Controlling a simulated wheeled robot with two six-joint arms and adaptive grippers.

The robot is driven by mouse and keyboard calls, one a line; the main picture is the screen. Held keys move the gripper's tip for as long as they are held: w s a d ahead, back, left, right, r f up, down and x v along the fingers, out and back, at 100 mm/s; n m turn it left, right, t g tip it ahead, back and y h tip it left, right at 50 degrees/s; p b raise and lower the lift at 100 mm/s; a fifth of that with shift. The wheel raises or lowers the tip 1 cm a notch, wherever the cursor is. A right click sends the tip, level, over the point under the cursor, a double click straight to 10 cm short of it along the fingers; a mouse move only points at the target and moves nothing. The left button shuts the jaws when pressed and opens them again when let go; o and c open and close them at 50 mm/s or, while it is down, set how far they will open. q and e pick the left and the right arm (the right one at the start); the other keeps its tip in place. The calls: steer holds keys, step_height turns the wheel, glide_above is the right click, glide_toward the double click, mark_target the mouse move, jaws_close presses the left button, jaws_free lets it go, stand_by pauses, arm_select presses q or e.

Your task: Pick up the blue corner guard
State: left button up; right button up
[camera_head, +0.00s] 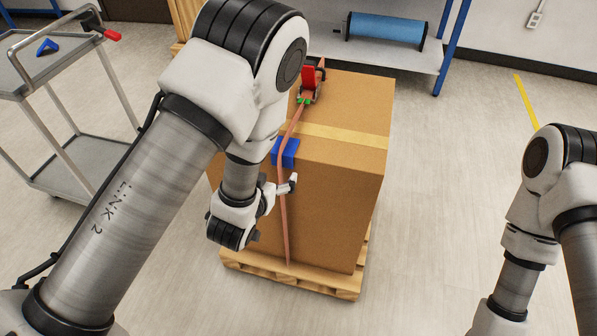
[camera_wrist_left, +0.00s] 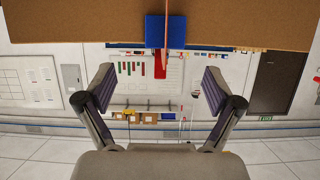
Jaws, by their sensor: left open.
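A blue corner guard (camera_head: 285,152) sits on the near top edge of a cardboard box (camera_head: 345,185), with an orange strap (camera_head: 283,215) running over it. The guard also shows at the top of the left wrist view (camera_wrist_left: 154,32), with the strap beside its middle. My left gripper (camera_head: 279,184) is in front of the box, just below the guard in the head view. Its two fingers are spread wide with nothing between them in the left wrist view (camera_wrist_left: 158,82). Another blue corner guard (camera_head: 47,47) lies on a grey cart at the left. My right gripper is out of view.
The box stands on a wooden pallet (camera_head: 335,285). A red ratchet buckle (camera_head: 309,84) sits on the strap on top of the box. The cart (camera_head: 75,70) stands left; a blue-framed shelf (camera_head: 415,60) with a blue roll is behind. Floor right of the box is clear.

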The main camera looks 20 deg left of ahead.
mark_target(281, 158)
arm_select(q)
steer(key=x, duration=0.8)
steer(key=shift+a, duration=0.4)
steer(key=c, duration=1.1)
